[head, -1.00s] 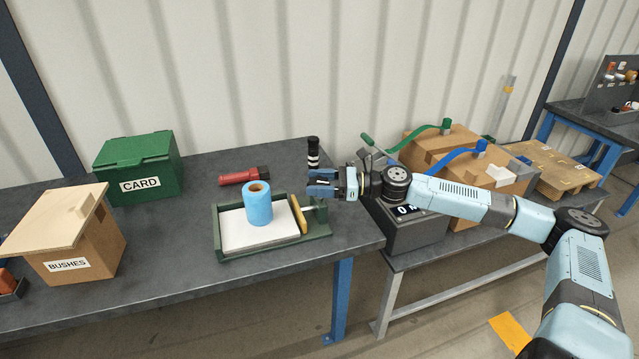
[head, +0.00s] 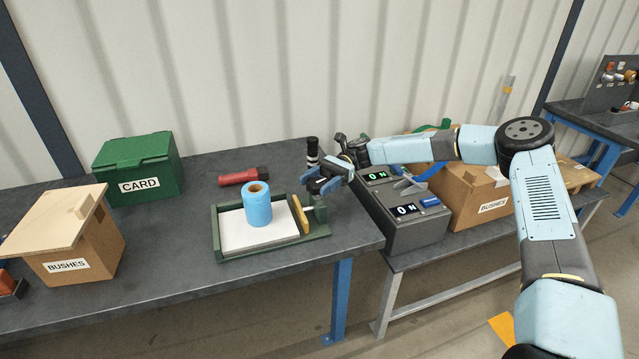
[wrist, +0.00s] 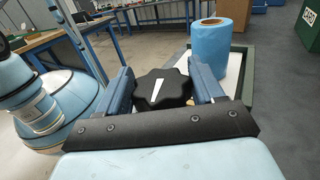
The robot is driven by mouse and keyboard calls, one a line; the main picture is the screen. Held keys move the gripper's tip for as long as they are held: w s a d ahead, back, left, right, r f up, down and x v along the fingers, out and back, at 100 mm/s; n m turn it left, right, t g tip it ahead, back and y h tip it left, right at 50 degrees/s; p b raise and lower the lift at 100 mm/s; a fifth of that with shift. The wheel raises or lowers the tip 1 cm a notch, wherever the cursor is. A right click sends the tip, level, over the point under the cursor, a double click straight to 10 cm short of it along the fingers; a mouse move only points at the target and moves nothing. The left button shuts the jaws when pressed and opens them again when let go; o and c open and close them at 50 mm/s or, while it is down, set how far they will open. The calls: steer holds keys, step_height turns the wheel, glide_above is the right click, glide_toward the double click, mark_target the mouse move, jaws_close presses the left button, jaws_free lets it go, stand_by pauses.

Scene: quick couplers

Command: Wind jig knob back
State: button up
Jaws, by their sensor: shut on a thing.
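The jig is a low green frame (head: 226,251) on the bench, with a white sheet (head: 235,237) in it. A blue roll (head: 257,209) stands upright on the sheet. A yellow bar (head: 299,214) stands at the right end, beside a green end block (head: 320,212). My gripper (head: 316,183) is at this right end. In the wrist view its two blue fingers (wrist: 162,84) are shut on the black lobed knob (wrist: 170,92), one on each side. The knob has a white pointer mark (wrist: 156,90). In the head view my gripper hides the knob.
A green CARD box (head: 135,165) and a BUSHES box (head: 85,250) stand left. A grey display unit (head: 418,232) stands close under my arm.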

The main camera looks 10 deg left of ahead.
steer(key=n+g+h, duration=0.1)
steer(key=n+h, duration=0.1)
steer(key=h, duration=0.1)
steer(key=n+g+h, duration=0.1)
steer(key=n+h, duration=0.1)
steer(key=h, duration=0.1)
steer(key=shift+a, duration=0.1)
steer(key=shift+f+n+h, duration=0.15)
steer(key=shift+n+h, duration=0.85)
steer(key=shift+h, duration=0.5)
steer(key=shift+f+n+h, duration=0.1)
steer(key=shift+n+h, duration=0.2)
steer(key=shift+h, duration=0.2)
steer(key=o, duration=1)
steer(key=shift+c, duration=0.2)
steer(key=shift+r, duration=0.2)
